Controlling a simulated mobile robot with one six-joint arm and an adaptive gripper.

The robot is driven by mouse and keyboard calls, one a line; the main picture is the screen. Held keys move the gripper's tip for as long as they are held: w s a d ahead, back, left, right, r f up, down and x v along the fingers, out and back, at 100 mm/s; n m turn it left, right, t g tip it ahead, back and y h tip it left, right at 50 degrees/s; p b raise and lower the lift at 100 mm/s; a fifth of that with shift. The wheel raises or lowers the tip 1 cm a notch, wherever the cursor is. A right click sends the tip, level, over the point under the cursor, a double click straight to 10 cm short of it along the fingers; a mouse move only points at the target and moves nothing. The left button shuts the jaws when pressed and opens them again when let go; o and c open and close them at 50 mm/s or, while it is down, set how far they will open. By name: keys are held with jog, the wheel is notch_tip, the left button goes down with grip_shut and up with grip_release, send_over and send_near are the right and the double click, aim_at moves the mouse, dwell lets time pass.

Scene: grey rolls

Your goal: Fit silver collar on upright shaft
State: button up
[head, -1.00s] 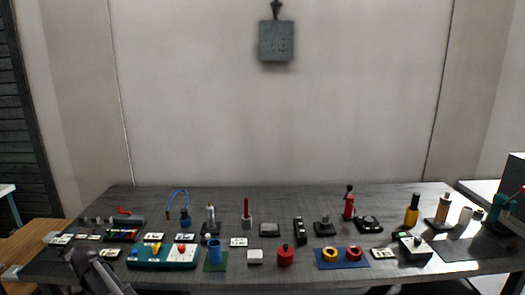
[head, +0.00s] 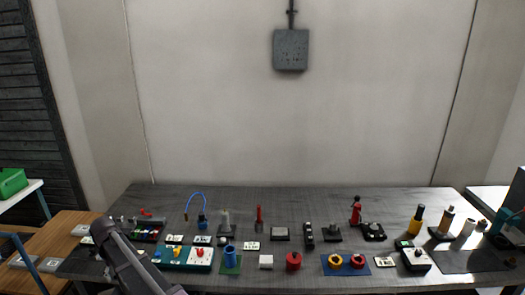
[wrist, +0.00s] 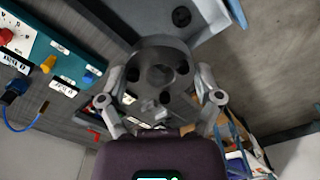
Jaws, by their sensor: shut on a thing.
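My gripper (wrist: 162,98) shows in the wrist view, with a finger on each side of a grey metal collar (wrist: 140,77). It is shut on the collar. The collar is a round disc with a centre hole and smaller dark holes around it. In the head view, my dark arm crosses the lower left, and its gripper end is out of sight. A thin pale upright shaft (head: 225,217) stands on a dark base at the back of the bench, left of centre. It is small, and I cannot be sure it is the task's shaft. The collar is apart from it.
The grey bench (head: 300,205) carries several small fixtures. A teal panel (head: 184,260) with knobs lies at front left, near my arm. A blue cylinder (head: 229,258) and a red pot (head: 293,261) stand at the front. A wooden side table (head: 62,228) is left.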

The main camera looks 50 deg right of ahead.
notch_tip(320, 180, up, 7)
jog(key=p, duration=0.6)
jog(key=shift+s, duration=0.1)
